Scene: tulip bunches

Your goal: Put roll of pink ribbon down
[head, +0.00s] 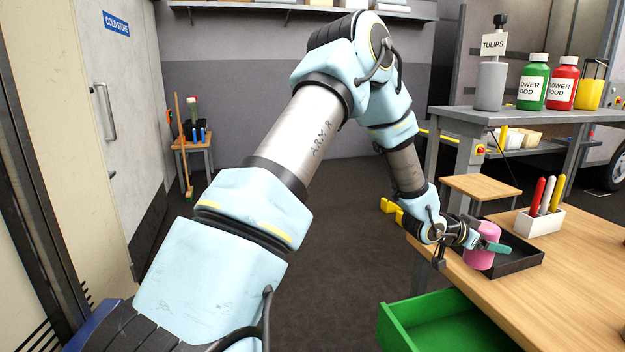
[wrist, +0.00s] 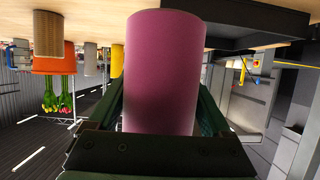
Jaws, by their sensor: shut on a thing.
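The roll of pink ribbon (head: 478,258) is upright in my gripper (head: 480,240) at the left part of the wooden bench. In the head view it overlaps the left side of a shallow black tray (head: 519,262). In the wrist view, which is upside down, the pink roll (wrist: 165,70) fills the middle between the dark green fingers of my gripper (wrist: 162,105), shut on its sides. The roll's lower end is close to the bench top; I cannot tell whether it touches bench or tray.
A white holder (head: 540,222) with red, white and yellow sticks stands behind the tray. A green open bin (head: 440,325) is below the bench's left edge. Bottles stand on the grey shelf (head: 455,113) behind. The bench's front right is clear.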

